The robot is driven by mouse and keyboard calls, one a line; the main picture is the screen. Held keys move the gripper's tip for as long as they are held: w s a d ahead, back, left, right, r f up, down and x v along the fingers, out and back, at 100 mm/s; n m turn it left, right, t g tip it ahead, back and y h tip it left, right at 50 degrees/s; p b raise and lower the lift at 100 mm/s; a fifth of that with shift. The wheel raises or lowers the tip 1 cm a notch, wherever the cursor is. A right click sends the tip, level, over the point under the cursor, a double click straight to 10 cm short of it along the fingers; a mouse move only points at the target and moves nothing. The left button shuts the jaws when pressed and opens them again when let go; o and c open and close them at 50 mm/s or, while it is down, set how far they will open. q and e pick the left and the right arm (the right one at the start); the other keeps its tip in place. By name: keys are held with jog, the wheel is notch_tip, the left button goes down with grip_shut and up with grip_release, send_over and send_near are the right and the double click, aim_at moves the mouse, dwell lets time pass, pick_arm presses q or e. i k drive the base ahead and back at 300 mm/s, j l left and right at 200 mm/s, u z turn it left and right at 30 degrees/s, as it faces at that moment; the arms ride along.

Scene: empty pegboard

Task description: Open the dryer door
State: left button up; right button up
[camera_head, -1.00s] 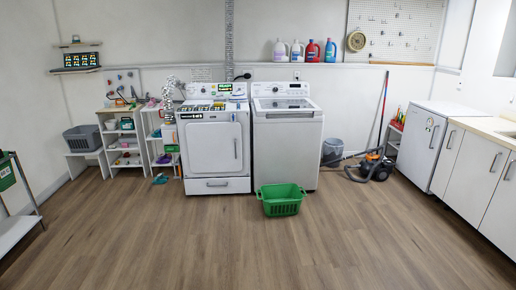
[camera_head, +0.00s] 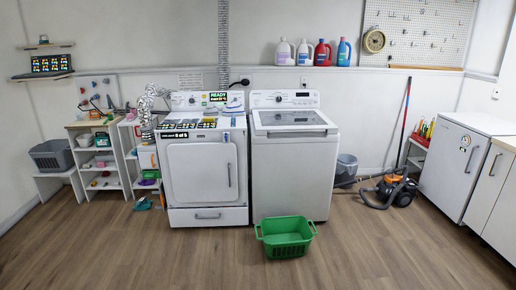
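The dryer (camera_head: 205,215) is the white front-loading machine left of centre, against the back wall. Its square door (camera_head: 198,173) looks shut, with a vertical handle (camera_head: 229,175) near the right edge. A drawer with a horizontal handle (camera_head: 208,216) sits below the door. A green lit display (camera_head: 218,97) shows on its top panel. Neither of my grippers shows in the head view.
A white top-loading washer (camera_head: 293,180) stands right of the dryer. A green basket (camera_head: 286,238) lies on the floor before the washer. A vacuum cleaner (camera_head: 398,190) and grey bucket (camera_head: 346,167) stand right. Shelves (camera_head: 98,165) stand left. Floor before the dryer is clear.

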aim_at(201, 172)
jog(key=i+l, duration=0.1)
jog(key=i, duration=3.35)
jog(key=j+u, duration=0.05)
jog(key=j, duration=0.05)
